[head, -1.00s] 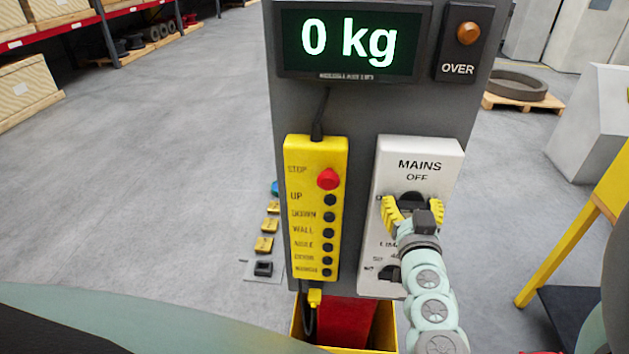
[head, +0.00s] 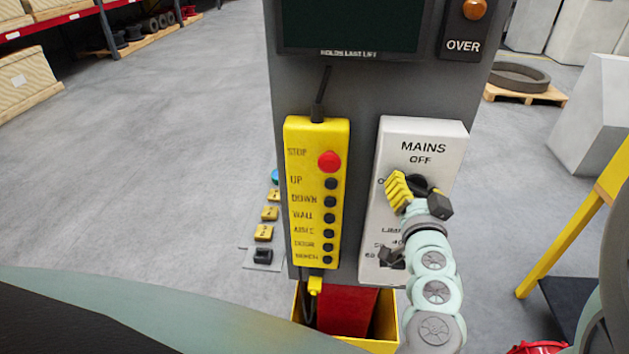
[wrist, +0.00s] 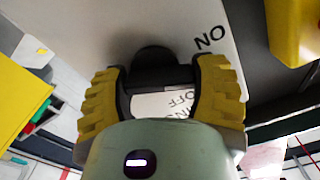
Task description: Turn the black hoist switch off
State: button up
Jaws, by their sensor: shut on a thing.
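The black switch (head: 420,183) sits on the white MAINS panel (head: 450,150), under the word OFF. My gripper (head: 411,188) is at the switch, and its yellow fingers hide much of it in the head view. In the wrist view my gripper (wrist: 160,80) has one ribbed yellow finger on each side of the black switch (wrist: 158,72) and is shut on it. That view shows the ON and OFF lettering turned round. The switch's exact pointing is partly hidden. The display (head: 350,28) above is dark in the part that shows.
A yellow pendant (head: 317,235) with a red STOP button (head: 329,161) and several black buttons hangs close left of the panel. A lower black switch (head: 392,257) is partly behind my arm. A yellow rail (head: 565,235) stands at right. Open floor lies left.

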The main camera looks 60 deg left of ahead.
jog(key=m+b, duration=0.1)
jog(key=m, duration=0.2)
jog(key=m+b, duration=0.1)
jog(key=m, duration=0.2)
jog(key=shift+w+d+m, duration=0.15)
jog(key=shift+m, duration=0.15)
jog(key=m+b, duration=0.1)
jog(key=m, duration=0.4)
jog(key=shift+m, duration=0.3)
jog(key=o, duration=1.2)
